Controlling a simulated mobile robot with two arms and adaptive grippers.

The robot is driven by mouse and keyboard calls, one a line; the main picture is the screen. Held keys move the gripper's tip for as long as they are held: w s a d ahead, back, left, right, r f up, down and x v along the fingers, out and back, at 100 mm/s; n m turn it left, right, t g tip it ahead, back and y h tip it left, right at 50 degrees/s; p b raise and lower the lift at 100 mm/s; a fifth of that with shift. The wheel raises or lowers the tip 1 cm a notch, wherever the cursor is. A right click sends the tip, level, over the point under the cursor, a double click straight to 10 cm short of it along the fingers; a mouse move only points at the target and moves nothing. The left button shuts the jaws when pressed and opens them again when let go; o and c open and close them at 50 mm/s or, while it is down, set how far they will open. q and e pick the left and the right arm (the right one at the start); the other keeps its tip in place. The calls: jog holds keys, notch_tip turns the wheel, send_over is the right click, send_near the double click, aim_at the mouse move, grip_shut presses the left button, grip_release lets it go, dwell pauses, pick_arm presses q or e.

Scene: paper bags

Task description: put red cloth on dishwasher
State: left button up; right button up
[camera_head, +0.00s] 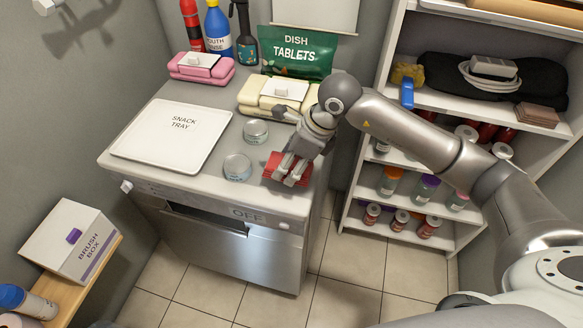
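The red cloth (274,165) is a small folded piece at the front right corner of the dishwasher top. It appears to rest on that surface, but I cannot tell whether it is slightly lifted. The dishwasher (210,240) has a grey top, a steel front and an "OFF" label. My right gripper (290,171) points down onto the cloth, its fingers overlapping it and hiding part of it. Whether the fingers grip the cloth or only touch it is unclear. My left gripper is not in view.
A white snack tray (172,135), two round tins (237,167) (255,131), pink (202,68) and cream (278,93) stacks, bottles (217,30) and a green tablets bag (297,52) crowd the top. A loaded shelf (398,160) stands right; a brush box (72,240) sits left.

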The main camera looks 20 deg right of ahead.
jog(key=f, duration=0.1)
jog(key=f+p, duration=0.1)
jog(key=f, duration=0.1)
jog(key=shift+w+d+f, duration=0.1)
jog(key=shift+d, duration=0.1)
jog(key=shift+f, duration=0.15)
jog(key=shift+f, duration=0.1)
jog(key=shift+f, duration=0.15)
jog(key=o, duration=0.9)
jog(key=shift+r, duration=0.3)
jog(key=b+v, duration=0.2)
jog(key=v, duration=1)
